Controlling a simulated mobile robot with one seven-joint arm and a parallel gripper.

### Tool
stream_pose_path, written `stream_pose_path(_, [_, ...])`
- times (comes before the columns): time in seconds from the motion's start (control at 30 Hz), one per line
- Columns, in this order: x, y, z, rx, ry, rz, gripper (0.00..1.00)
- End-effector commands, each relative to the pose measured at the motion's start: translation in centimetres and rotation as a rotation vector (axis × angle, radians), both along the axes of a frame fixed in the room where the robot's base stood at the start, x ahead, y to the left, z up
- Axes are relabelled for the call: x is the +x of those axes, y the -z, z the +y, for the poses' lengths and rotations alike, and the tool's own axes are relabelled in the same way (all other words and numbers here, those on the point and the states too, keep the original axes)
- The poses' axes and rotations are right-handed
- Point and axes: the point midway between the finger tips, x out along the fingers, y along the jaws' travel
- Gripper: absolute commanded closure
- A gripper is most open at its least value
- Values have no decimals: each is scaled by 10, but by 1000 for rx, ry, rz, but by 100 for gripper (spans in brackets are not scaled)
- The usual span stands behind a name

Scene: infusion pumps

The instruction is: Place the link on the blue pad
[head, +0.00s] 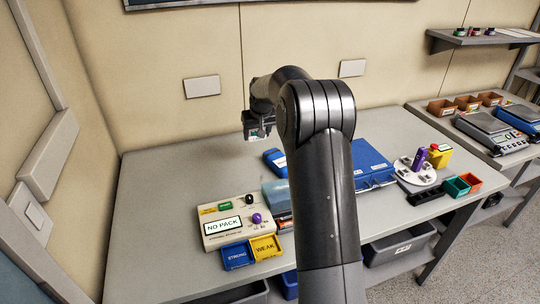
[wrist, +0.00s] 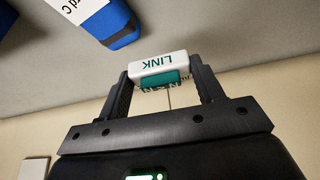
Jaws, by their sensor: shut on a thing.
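The link is a small white block with a teal face and the word LINK, seen in the wrist view (wrist: 157,66). My gripper (wrist: 163,76) is shut on it, one finger at each end. In the head view my gripper (head: 257,136) hangs above the back of the grey table, and the link is too small there to make out well. A blue item with a white label (wrist: 122,30) shows at the top left of the wrist view. A blue item also lies on the table in the head view (head: 274,160). I cannot tell which blue thing is the pad.
A beige box marked NO PACK (head: 225,223) stands at the front left, with a blue STRONG tray (head: 237,256) and a yellow WEAK tray (head: 265,247) before it. A blue case (head: 372,163) lies right of my arm. The table's left part is clear.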

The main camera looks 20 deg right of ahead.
Motion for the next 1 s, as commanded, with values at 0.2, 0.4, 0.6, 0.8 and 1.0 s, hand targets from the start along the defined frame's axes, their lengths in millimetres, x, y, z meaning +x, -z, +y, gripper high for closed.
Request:
stream_pose_path(0.2, [-50,-18,-83,2,12,-2,62])
stream_pose_path(0.4, [-92,-28,-133,-2,11,-5,62])
stream_pose_path(0.6, [-115,-32,-156,-6,7,-7,62])
stream_pose_path(0.8, [-107,-22,-146,-7,0,-5,62])
stream_pose_path(1.0, [-75,7,-112,-7,-1,-5,62])
